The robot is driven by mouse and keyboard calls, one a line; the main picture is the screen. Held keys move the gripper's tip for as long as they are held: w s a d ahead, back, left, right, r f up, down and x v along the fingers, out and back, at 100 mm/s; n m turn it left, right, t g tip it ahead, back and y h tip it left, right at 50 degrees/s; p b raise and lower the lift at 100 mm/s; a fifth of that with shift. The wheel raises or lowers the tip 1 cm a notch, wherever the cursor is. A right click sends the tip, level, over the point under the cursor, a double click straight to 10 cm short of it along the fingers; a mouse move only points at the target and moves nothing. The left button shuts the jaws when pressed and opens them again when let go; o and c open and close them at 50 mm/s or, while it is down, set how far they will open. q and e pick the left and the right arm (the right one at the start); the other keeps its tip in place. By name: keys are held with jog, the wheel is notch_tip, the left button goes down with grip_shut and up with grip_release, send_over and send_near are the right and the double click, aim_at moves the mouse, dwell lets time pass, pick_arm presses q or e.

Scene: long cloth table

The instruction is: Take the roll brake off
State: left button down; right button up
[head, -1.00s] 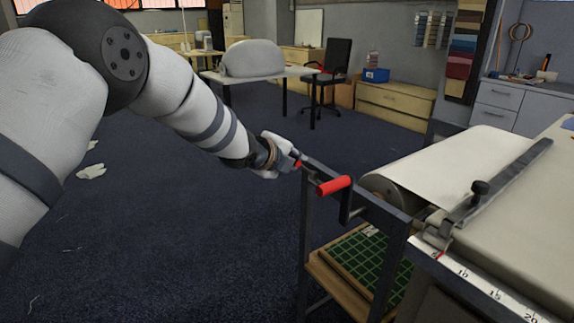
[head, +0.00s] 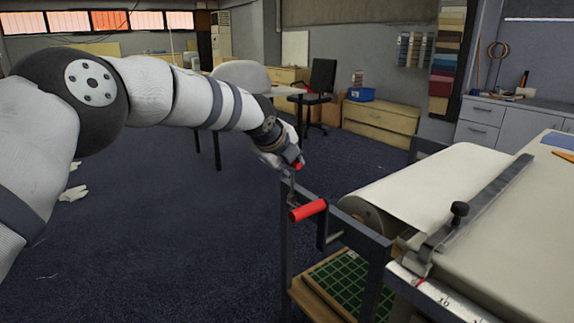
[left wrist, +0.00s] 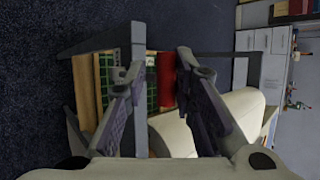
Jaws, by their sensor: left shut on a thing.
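The cloth roll (head: 372,215) lies across the dark metal stand at the near end of the table. A crank with a red handle (head: 309,210) is at the stand's end. A thin dark brake lever (head: 291,190) stands nearly upright from the stand's left corner. My left gripper (head: 296,165) is shut on its red-tipped upper end, which the fingers mostly hide. In the left wrist view, my fingers (left wrist: 160,80) stand either side of a red piece (left wrist: 165,78); I cannot tell there whether it is the lever grip or the crank handle. My right gripper is not in view.
The cloth table (head: 510,240) fills the right, with a cutting bar (head: 480,205) and black knob across it. A green gridded board (head: 340,285) lies on the shelf under the roll.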

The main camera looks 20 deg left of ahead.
pick_arm(q)
jog(key=shift+w+d, duration=0.2)
jog(key=shift+d, duration=0.35)
jog(key=c, duration=1.6)
grip_release()
jog(key=shift+o, duration=0.2)
jog(key=shift+w+d+f, duration=0.15)
jog(key=shift+w+f, duration=0.1)
jog(key=v, duration=1.2)
jog(key=shift+a+r, duration=0.25)
jog(key=shift+a, duration=0.15)
jog(key=shift+a, duration=0.1)
